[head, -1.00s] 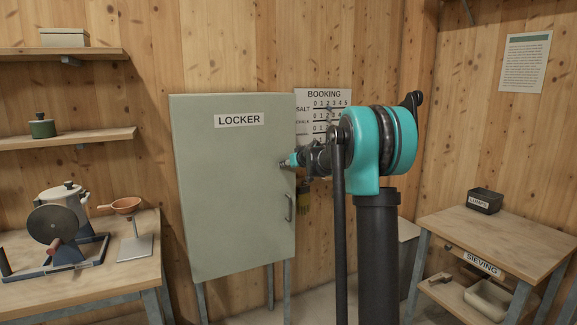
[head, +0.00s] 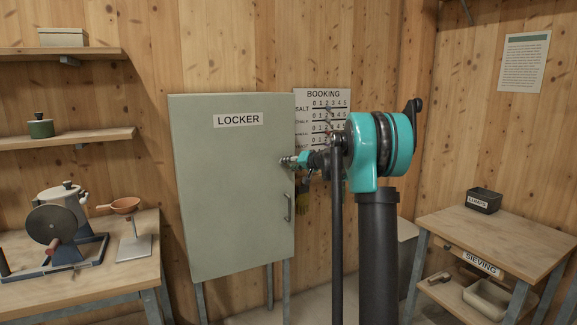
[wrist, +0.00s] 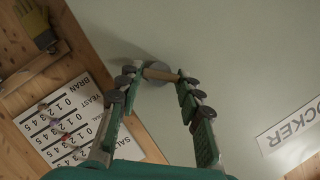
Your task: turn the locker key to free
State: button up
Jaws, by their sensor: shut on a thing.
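The locker (head: 225,190) is a grey-green cabinet with a closed door; its label and plain door face also show in the wrist view (wrist: 235,60). The locker key (wrist: 160,74) is a short tan bar in front of a round grey lock (wrist: 158,66) on the door. My gripper (wrist: 158,77) has its two fingers on either side of the key and is shut on it. In the head view my gripper (head: 287,162) is at the door's right side, above the handle (head: 288,207); the key is hidden there.
A booking board (head: 322,110) hangs on the wall right of the locker, partly behind my arm. Yellow gloves (head: 302,195) hang below it. A left bench (head: 130,262) holds a mill and a funnel stand. A sieving table (head: 505,238) stands at right.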

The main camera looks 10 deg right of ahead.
jog(key=shift+d+f+m+t+y, duration=0.1)
jog(key=shift+m+t+y, duration=0.15)
jog(key=shift+m+y, duration=0.7)
jog(key=shift+d+f+m+t+y, duration=0.15)
jog(key=shift+m+t+y, duration=0.15)
jog(key=shift+m, duration=1.35)
jog(key=shift+a+f+m+t+y, duration=0.1)
jog(key=shift+m+t+y, duration=0.3)
jog(key=shift+m, duration=0.9)
jog(key=o, duration=1.2)
jog(key=shift+c, duration=0.2)
jog(key=v, duration=1.2)
jog(key=shift+w+d, duration=0.2)
